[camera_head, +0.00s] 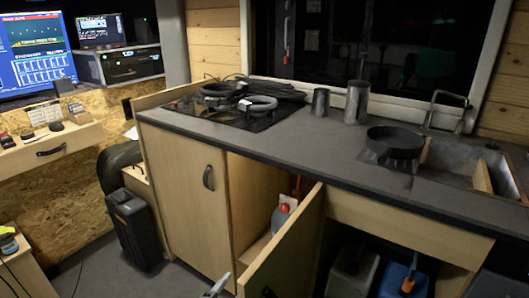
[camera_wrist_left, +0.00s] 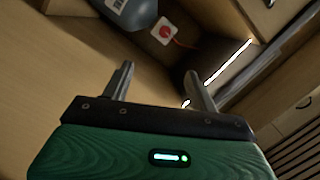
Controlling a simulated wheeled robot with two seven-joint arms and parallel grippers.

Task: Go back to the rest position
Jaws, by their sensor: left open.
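My left gripper (camera_head: 218,285) shows only by its fingertips at the bottom edge of the head view, just left of the open cabinet door (camera_head: 285,255). In the left wrist view the gripper (camera_wrist_left: 159,72) has its two fingers spread apart with nothing between them. Inside the open cabinet stands a grey-blue bottle (camera_head: 281,218) with a reddish top. A grey-blue rounded body with a white label, probably the same bottle (camera_wrist_left: 128,12), shows at the top of the wrist view, beyond the fingers. My right gripper is in neither view.
The dark worktop (camera_head: 330,140) carries a hob with coiled cables, two metal cylinders (camera_head: 356,102) and a dark round pan (camera_head: 394,142) by the sink. A black case (camera_head: 134,228) stands on the floor at left. Canisters (camera_head: 352,272) stand under the sink.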

